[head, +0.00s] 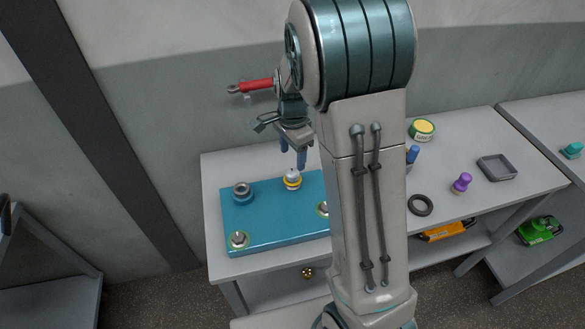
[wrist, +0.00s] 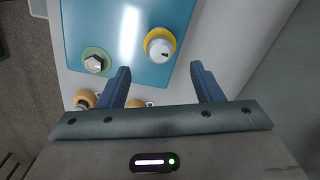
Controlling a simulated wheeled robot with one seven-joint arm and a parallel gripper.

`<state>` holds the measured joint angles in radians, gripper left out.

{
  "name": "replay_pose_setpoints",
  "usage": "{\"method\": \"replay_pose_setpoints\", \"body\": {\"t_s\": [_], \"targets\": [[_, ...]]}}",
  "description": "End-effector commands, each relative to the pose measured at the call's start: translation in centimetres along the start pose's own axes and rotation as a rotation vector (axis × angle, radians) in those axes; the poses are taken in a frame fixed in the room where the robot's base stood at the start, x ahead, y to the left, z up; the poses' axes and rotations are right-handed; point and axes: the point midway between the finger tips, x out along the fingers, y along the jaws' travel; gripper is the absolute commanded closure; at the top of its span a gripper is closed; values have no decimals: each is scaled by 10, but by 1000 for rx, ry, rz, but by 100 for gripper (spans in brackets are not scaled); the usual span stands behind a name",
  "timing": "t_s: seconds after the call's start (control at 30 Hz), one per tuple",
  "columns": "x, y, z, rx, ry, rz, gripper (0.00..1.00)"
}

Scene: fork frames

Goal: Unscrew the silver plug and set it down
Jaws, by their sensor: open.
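A teal block (head: 275,232) lies on the grey table with several silver fittings on it. A pale silver plug (head: 292,176) with a yellow ring stands at its back edge; it also shows in the wrist view (wrist: 162,47), ahead of the fingertips. A silver hex fitting in a green ring (head: 239,239) is at the front left, and a fitting in a dark ring (head: 242,190) is at the back left. Another green-ringed fitting (head: 323,209) is partly hidden by my arm. My gripper (head: 292,156) is open and empty above the yellow-ringed plug, apart from it.
To the right on the table (head: 520,205) are a black ring (head: 421,205), a purple knobbed piece (head: 461,183), a shallow grey tray (head: 497,168) and a yellow-topped tin (head: 422,129). Bare tabletop lies between them. My arm hides the middle of the table.

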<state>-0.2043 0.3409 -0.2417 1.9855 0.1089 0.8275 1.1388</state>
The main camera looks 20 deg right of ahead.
Motion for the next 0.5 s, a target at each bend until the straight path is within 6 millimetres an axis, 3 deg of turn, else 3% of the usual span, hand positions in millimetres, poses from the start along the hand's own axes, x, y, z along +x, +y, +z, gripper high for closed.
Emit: {"method": "replay_pose_setpoints", "body": {"t_s": [0.3,0.5], "targets": [[60,1,0,0,-1,4,40],[82,1,0,-2,-1,2,40]]}}
